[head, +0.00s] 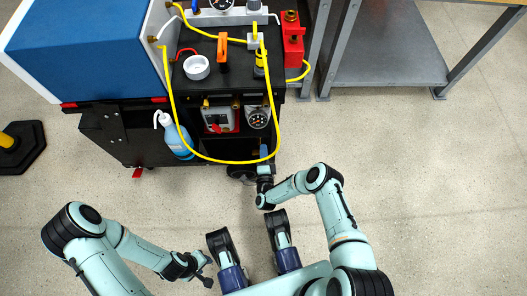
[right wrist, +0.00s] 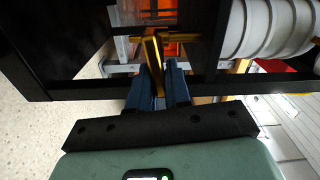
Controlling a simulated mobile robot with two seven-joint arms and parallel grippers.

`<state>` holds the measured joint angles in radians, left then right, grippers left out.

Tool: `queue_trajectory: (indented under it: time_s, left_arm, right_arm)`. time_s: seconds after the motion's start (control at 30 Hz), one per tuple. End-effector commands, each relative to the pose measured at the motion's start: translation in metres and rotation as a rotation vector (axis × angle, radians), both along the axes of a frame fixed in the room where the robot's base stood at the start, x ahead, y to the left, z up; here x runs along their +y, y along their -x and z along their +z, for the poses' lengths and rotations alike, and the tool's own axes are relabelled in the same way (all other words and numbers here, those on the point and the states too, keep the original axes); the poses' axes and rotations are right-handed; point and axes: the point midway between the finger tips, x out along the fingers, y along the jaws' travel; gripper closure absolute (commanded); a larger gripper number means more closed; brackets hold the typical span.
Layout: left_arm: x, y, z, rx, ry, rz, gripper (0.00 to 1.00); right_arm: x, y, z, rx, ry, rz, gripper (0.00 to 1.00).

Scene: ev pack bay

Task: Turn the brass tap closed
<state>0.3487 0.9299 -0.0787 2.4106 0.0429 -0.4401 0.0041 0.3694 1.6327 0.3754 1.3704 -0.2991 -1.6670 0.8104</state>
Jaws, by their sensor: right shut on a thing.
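The brass tap (right wrist: 153,52) shows in the right wrist view as a yellow lever, with a brass stem running to its right. My right gripper (right wrist: 160,78) is shut on the lever, its two blue fingers on either side of it. In the head view my right gripper (head: 263,152) reaches into the front of the black cart at its lower right, and the tap itself is hidden there. My left gripper (head: 205,271) hangs over bare floor at the lower left, away from the cart; its fingers are too small to judge.
The black cart (head: 105,140) carries a blue bottle (head: 178,138), gauges and a white cup (head: 196,67). A yellow hose (head: 172,100) loops down its front, just above my right gripper. A grey metal shelf (head: 385,55) stands at right. The floor (head: 440,200) is clear.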

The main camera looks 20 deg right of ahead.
Motion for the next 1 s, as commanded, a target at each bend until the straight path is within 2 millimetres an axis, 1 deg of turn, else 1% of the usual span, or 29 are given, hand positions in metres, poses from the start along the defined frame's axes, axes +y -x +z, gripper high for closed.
queue_trajectory:
  time_s: [0.1,0.3,0.87,0.9,0.93,1.0]
  left_arm:
    - [0.0002,0.0036,-0.0021,0.012,0.002,0.001,0.57]
    - [0.0004,0.0072,-0.0036,0.024,0.003,0.002,0.57]
    - [0.0005,0.0083,-0.0039,0.028,0.003,0.002,0.57]
    - [0.0005,0.0083,-0.0039,0.028,0.003,0.002,0.57]
    - [0.0005,0.0082,-0.0040,0.028,0.003,0.002,0.57]
    - [0.0005,0.0082,-0.0039,0.028,0.003,0.002,0.57]
  right_arm:
    - [-0.0006,-0.0016,-0.0006,-0.019,-0.059,0.000,1.00]
    - [-0.0003,-0.0020,-0.0012,-0.038,-0.123,0.000,1.00]
    - [0.0001,-0.0023,-0.0010,-0.047,-0.151,0.002,1.00]
    - [0.0003,-0.0023,-0.0010,-0.048,-0.152,0.002,0.73]
    - [0.0003,-0.0022,-0.0010,-0.047,-0.151,0.003,0.63]
    - [0.0001,-0.0018,-0.0014,-0.046,-0.151,0.001,0.62]
